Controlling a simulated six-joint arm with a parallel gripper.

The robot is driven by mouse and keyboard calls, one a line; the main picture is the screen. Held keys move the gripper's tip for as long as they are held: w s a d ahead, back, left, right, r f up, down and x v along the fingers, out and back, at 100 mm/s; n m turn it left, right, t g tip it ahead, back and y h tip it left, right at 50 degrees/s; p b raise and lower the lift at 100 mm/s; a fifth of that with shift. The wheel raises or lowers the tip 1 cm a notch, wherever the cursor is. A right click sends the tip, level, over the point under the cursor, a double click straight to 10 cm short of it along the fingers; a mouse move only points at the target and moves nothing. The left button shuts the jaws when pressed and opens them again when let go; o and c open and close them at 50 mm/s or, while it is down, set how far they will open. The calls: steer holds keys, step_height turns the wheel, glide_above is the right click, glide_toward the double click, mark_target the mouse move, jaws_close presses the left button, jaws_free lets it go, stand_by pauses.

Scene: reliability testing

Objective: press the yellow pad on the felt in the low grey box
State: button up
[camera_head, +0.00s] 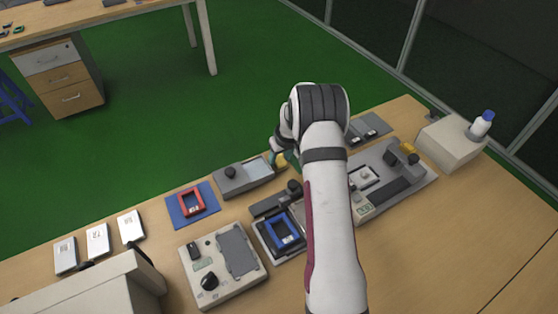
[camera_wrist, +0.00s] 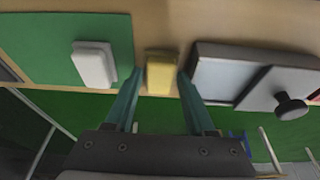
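The yellow pad (camera_wrist: 160,74) stands on the wooden table between my two teal fingertips in the wrist view. My gripper (camera_wrist: 161,82) is open around it, with a narrow gap showing on each side. In the head view the yellow pad (camera_head: 281,161) shows just beside my gripper (camera_head: 274,156), partly hidden by it. The low grey box (camera_wrist: 203,92) is right of the pad in the wrist view. The pale felt (camera_wrist: 222,78) lies inside it, and a grey part with a black knob covers its right portion. The grey box (camera_head: 232,187) also shows in the head view, left of my gripper.
A white block (camera_wrist: 94,65) lies on a green mat (camera_wrist: 40,45) left of the pad. In the head view, a red frame on a blue mat (camera_head: 178,216), a blue frame (camera_head: 283,233) and a beige device (camera_head: 212,289) stand nearby. My arm hides part of the table.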

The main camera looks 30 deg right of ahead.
mark_target(280, 160)
steer(key=c, duration=0.5)
steer(key=shift+o, duration=0.2)
steer(key=shift+r, duration=2.55)
steer(key=shift+s+a+r, duration=0.1)
steer(key=shift+a+r, duration=0.45)
steer(key=shift+a, duration=0.8)
steer(key=shift+a+r, duration=0.55)
steer(key=shift+a, duration=0.75)
steer(key=shift+s+a+r, duration=0.1)
steer(key=shift+a+r, duration=0.45)
steer(key=shift+a, duration=0.8)
